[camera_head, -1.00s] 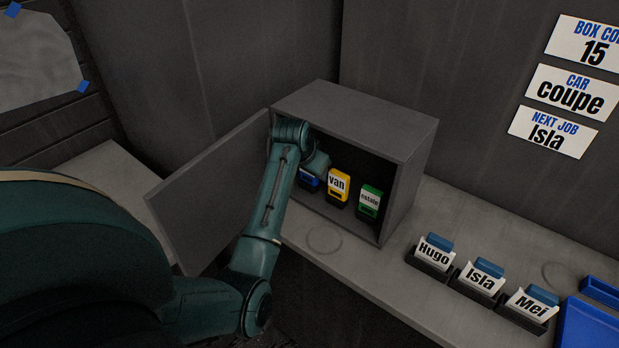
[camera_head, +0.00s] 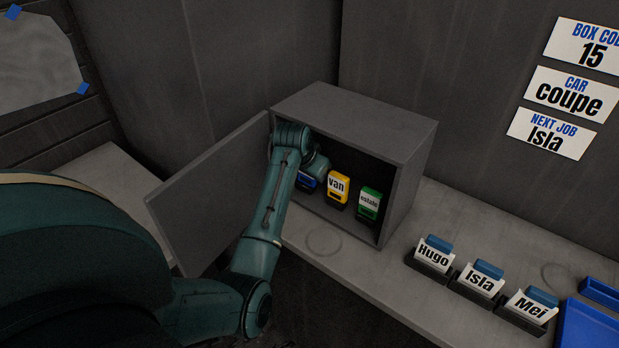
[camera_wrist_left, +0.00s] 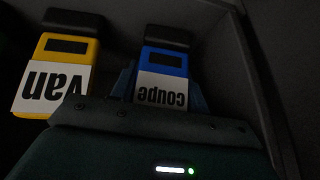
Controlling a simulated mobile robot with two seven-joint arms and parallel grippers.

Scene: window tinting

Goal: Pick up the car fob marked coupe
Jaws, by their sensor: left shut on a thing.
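The blue fob marked "coupe" (camera_wrist_left: 163,82) is in the left wrist view, its label upside down there. My left gripper (camera_wrist_left: 160,88) is shut on it, with a finger on each side. In the head view the blue fob (camera_head: 306,182) is partly hidden behind my left wrist, inside the open grey box (camera_head: 365,112). A black holder (camera_wrist_left: 168,38) shows at the fob's far end; I cannot tell whether the fob is clear of it. My right gripper is not in view.
A yellow "van" fob (camera_head: 338,186) stands beside the blue one, with a green "estate" fob (camera_head: 369,203) further right. The box door (camera_head: 208,195) stands open at left. Name cards Hugo (camera_head: 433,254), Isla (camera_head: 479,279) and Mei (camera_head: 528,306) stand on the counter, near a blue tray (camera_head: 590,328).

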